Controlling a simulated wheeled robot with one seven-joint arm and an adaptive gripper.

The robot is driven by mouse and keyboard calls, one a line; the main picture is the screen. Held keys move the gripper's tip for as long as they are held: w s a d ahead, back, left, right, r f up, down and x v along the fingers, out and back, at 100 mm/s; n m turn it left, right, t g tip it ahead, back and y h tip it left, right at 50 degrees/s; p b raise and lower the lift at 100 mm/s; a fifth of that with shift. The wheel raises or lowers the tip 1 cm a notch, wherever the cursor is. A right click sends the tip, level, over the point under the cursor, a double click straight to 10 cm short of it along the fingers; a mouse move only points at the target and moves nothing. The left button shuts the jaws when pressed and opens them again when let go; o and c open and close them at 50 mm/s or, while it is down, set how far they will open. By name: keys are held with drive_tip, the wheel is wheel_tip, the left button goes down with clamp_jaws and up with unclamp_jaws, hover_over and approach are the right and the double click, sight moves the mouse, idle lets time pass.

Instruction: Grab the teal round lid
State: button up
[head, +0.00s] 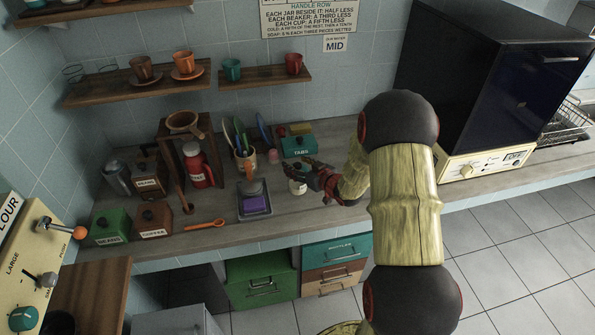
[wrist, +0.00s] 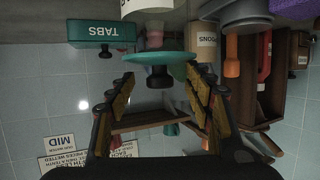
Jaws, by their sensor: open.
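The teal round lid (wrist: 175,58) with a dark knob (wrist: 159,78) is in the middle of the wrist view, which is upside down. It appears between the two fingertips of my gripper (wrist: 159,75), one finger on each side. The fingers are apart, and I see no clear contact with the lid or knob. In the head view my gripper (head: 318,179) is low over the counter, just right of a small white jar (head: 298,188). The lid is hard to make out there, partly hidden by the gripper.
The teal TABS box (head: 298,146) stands just behind my gripper. A utensil cup (head: 246,161) and a grey tray with a purple sponge (head: 256,204) are to the left. A dark oven-like box (head: 490,85) stands right. The counter's front strip holds an orange spoon (head: 205,225).

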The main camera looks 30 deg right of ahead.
drive_tip(key=shift+c, duration=1.2)
drive_tip(key=shift+s+f, duration=0.1)
drive_tip(key=shift+f, duration=0.05)
clamp_jaws()
